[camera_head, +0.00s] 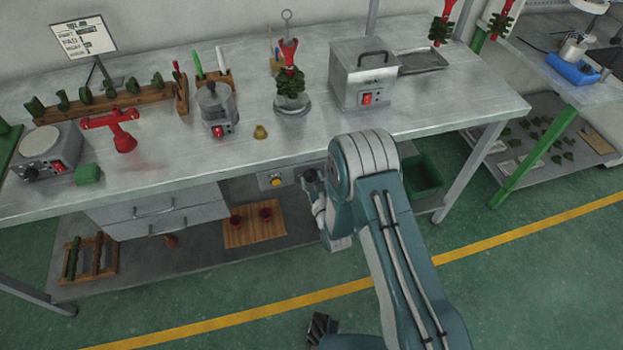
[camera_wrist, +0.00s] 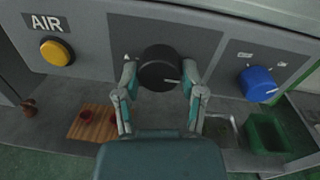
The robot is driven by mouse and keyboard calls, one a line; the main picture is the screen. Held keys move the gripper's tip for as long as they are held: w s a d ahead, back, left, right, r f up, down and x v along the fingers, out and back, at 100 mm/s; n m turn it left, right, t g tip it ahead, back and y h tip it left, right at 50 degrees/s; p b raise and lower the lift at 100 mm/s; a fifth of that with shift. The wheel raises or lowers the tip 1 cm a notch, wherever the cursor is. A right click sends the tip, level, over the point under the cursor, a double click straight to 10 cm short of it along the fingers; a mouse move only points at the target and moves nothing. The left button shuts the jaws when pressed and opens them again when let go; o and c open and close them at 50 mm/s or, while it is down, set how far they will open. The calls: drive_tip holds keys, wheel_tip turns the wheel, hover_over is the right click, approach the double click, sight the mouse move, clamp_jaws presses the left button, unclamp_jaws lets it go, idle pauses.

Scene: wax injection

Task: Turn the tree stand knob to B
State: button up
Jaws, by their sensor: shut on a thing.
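In the wrist view a round black knob (camera_wrist: 159,70) sits on a dark plate on the grey bench-front panel. Its white pointer mark points to the right. My gripper (camera_wrist: 160,78) has one finger on each side of the knob and is shut on it. In the head view my gripper (camera_head: 314,185) is at the bench's front panel, and my arm hides part of that area. I cannot read any letter B beside the knob. A wax tree with a red top stands on a round metal stand (camera_head: 291,105) on the bench top.
A blue knob (camera_wrist: 257,83) is right of the black knob, and a yellow button (camera_wrist: 56,51) under an AIR label (camera_wrist: 46,23) is left. A green bin (camera_wrist: 264,134) and a wooden mat with red cups (camera_wrist: 85,123) are below. The bench (camera_head: 330,135) overhangs the shelf.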

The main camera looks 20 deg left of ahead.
drive_tip(key=shift+s+d+f, duration=0.1)
drive_tip(key=shift+s+f, duration=0.05)
drive_tip(key=shift+f, duration=0.15)
drive_tip(key=o, duration=1.1)
drive_tip(key=shift+o, duration=0.2)
drive_tip(key=shift+r, duration=0.1)
drive_tip(key=shift+r, duration=0.1)
drive_tip(key=v, duration=1.1)
drive_tip(key=shift+s+d, duration=0.2)
drive_tip(key=shift+s, duration=0.15)
